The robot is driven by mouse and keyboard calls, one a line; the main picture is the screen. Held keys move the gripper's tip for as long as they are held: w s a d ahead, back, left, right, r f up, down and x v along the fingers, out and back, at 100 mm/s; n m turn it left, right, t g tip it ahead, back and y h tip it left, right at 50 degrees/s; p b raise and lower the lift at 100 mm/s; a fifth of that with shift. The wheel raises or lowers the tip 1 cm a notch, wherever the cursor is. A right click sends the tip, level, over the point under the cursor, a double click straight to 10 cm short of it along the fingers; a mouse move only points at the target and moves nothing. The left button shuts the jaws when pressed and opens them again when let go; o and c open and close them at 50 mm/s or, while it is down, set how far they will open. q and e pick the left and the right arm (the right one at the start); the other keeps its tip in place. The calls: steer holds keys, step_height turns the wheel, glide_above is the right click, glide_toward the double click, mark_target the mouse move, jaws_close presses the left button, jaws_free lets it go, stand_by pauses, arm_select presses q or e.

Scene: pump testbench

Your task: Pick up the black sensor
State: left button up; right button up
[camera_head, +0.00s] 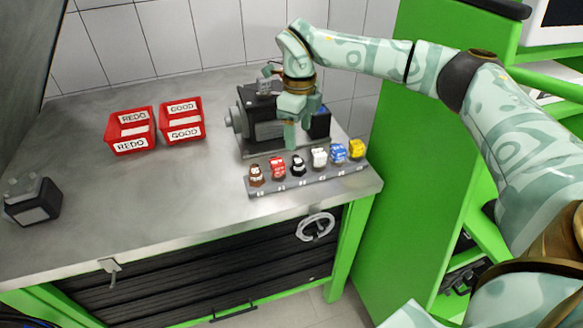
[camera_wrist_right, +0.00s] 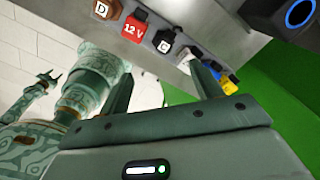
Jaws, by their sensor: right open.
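The black sensor (camera_head: 298,165) stands in the row of sensors on the grey rail, between a red and a white one. In the right wrist view the black sensor (camera_wrist_right: 165,40) bears a white letter and lies beyond the fingertips. My right gripper (camera_head: 290,140) points down just above and behind the row in the head view. In the wrist view the right gripper (camera_wrist_right: 163,82) has its two fingers apart with nothing between them. The fingers do not appear to touch the sensor. I cannot make out my left gripper.
The rail (camera_head: 300,181) also holds brown (camera_head: 256,174), red (camera_head: 277,167), white (camera_head: 319,158), blue (camera_head: 339,152) and yellow (camera_head: 357,148) sensors. A dark pump unit (camera_head: 262,125) stands close behind. Red bins (camera_head: 131,130) sit left; the table's front left is mostly clear.

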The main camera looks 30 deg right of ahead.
mark_target(298, 160)
step_height(298, 160, down, 6)
steer(key=shift+w+f+b, duration=0.1)
steer(key=shift+f+b, duration=0.15)
steer(key=shift+b, duration=0.3)
steer(key=f, duration=0.1)
steer(key=f+b, duration=0.1)
steer(key=f, duration=0.3)
steer(key=shift+w+d+b, duration=0.3)
steer(key=shift+b, duration=0.05)
steer(key=shift+c, duration=0.4)
steer(key=c, duration=0.9)
